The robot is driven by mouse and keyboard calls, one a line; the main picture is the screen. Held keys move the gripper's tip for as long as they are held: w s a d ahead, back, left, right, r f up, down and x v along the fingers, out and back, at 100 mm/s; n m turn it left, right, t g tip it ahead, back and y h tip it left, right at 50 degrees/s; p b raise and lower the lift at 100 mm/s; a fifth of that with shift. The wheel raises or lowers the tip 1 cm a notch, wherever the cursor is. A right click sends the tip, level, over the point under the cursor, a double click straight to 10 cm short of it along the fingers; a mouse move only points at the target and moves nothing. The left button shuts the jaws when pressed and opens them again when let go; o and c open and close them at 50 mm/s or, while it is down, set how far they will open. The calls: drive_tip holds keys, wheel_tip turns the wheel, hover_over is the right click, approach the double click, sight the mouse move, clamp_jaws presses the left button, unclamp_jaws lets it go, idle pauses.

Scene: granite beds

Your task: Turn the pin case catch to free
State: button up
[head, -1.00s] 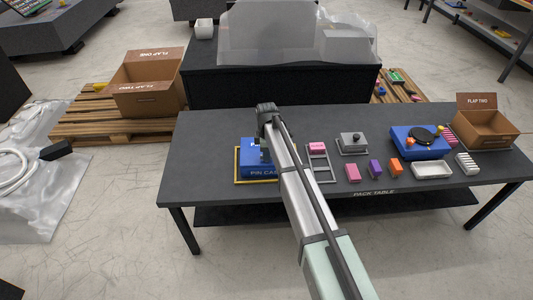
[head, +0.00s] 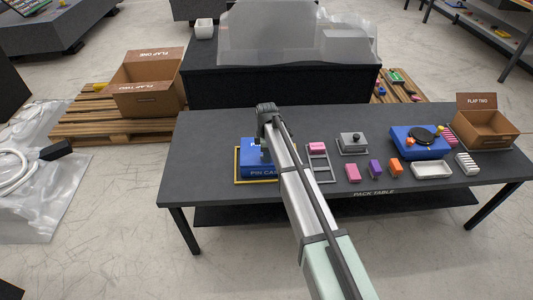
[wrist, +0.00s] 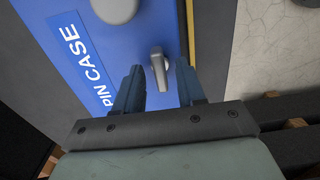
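The pin case (head: 257,171) is a blue box inside a yellow outline on the left part of the pack table. In the wrist view the pin case (wrist: 92,45) shows its white label and a grey lever-like catch (wrist: 161,70) near one edge. A rounded grey knob (wrist: 115,8) sits farther up on the case. My gripper (wrist: 158,76) is open, with a dark blue finger on each side of the catch. I cannot tell whether either finger touches it. In the head view my arm hides part of the case and the catch.
Right of the case on the pack table (head: 215,127) are a grey rack (head: 319,168) with a pink block, a grey plate with a knob (head: 353,143), several small blocks, a blue unit (head: 420,142) and a white tray (head: 431,170). A cardboard box (head: 484,128) stands at the right end.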

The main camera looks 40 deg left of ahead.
wheel_tip(320, 180, up, 14)
idle(0.7)
drive_tip(key=shift+f, duration=0.1)
idle(0.5)
